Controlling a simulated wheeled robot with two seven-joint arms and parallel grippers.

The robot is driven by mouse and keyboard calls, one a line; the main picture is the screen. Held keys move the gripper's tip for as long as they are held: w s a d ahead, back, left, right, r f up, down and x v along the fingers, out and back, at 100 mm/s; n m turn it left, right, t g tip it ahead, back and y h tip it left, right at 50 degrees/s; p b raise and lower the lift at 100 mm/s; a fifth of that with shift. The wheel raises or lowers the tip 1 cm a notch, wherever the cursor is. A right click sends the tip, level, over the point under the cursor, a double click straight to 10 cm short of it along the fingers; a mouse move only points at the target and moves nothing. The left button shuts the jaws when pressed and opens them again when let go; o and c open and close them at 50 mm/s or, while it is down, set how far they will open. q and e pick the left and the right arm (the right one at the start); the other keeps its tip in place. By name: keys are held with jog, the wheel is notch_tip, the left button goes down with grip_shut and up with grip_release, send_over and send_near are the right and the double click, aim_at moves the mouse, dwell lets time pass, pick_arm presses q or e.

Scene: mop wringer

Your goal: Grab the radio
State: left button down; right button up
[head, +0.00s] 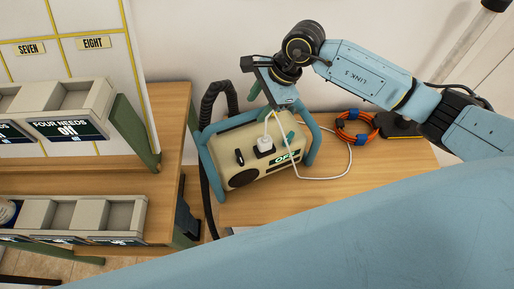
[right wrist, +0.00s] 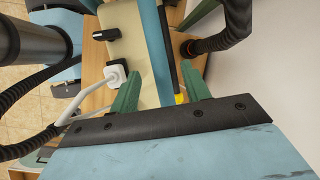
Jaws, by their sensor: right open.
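The radio (head: 240,150) stands on the wooden bench, a cream box with a dark round speaker, a sign reading OFF and a blue tubular frame. A white plug (head: 264,146) with a white cable sits on its front; the plug also shows in the right wrist view (right wrist: 116,74). My right gripper (head: 272,108) is over the top of the radio, open. In the right wrist view its green fingertips (right wrist: 160,88) lie on either side of a blue frame bar (right wrist: 152,45). Whether they touch the bar I cannot tell. My left gripper is not in view.
A coiled orange cable (head: 356,128) lies on the bench (head: 240,209) to the right of the radio. A black corrugated hose (head: 210,105) runs behind its left side. A shelf with grey bins (head: 70,105) stands at the left.

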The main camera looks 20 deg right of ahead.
aim_at(255, 112)
jog(key=x, duration=0.4)
jog(key=shift+d, duration=0.2)
jog(key=shift+w+a+f, duration=0.15)
jog(key=shift+a+f, duration=0.1)
jog(key=shift+f, duration=0.3)
jog(key=shift+c, duration=1.8)
grip_shut()
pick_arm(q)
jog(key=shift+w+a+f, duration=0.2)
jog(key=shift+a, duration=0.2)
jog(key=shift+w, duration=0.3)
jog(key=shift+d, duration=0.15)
pick_arm(e)
jog(key=shift+w+r, duration=0.1)
jog(key=shift+r, duration=0.05)
